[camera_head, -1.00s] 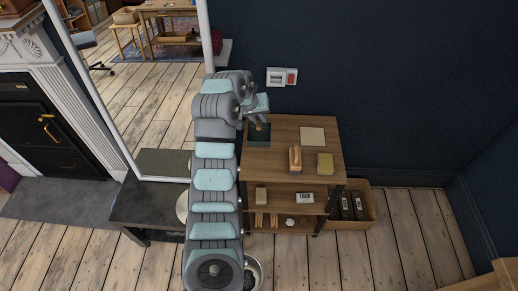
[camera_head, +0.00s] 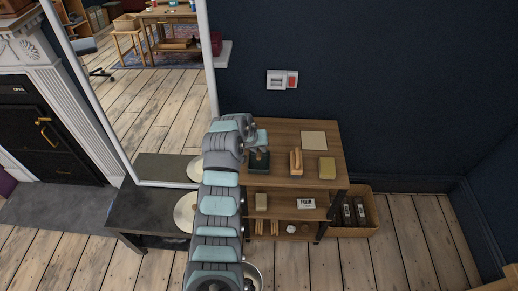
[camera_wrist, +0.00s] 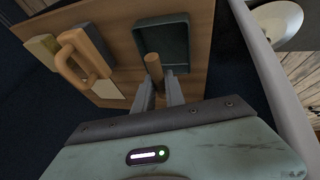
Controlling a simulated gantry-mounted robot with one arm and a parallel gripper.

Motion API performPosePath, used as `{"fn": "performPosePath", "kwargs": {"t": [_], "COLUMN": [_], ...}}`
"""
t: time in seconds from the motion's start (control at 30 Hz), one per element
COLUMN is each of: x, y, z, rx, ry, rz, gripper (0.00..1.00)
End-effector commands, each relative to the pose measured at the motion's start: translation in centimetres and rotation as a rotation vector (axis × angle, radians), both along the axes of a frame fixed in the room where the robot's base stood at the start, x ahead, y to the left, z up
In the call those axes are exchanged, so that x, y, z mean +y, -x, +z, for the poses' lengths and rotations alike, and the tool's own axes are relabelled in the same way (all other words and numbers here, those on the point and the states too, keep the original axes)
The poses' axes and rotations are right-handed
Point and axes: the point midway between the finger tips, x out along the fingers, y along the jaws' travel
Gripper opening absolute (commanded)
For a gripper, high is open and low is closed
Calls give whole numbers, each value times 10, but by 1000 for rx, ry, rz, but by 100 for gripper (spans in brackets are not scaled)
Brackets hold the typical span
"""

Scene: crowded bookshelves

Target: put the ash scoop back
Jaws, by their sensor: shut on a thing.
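The ash scoop (camera_head: 259,162) is a dark, shallow, square-edged pan with a short wooden handle (camera_wrist: 153,66). In the head view it is at the left front part of the wooden shelf unit's top (camera_head: 285,134), partly hidden by my arm. In the wrist view the pan (camera_wrist: 163,38) lies just beyond my fingers, open side showing. My gripper (camera_wrist: 161,92) is shut on the wooden handle; it also shows in the head view (camera_head: 258,146). I cannot tell whether the pan touches the wood.
A wooden-handled brush (camera_head: 296,162), a yellowish block (camera_head: 327,168) and a pale square (camera_head: 314,141) are on the top, right of the scoop. Lower shelves hold small goods. A low dark bench (camera_head: 150,215) and a tall mirror's white frame (camera_head: 95,100) stand left.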

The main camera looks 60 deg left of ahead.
Motion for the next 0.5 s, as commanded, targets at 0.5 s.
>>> {"fn": "performPosePath", "kwargs": {"t": [0.5], "x": [0], "y": [0], "z": [-2], "rx": [-1], "ry": [0], "rz": [0], "gripper": [37]}}
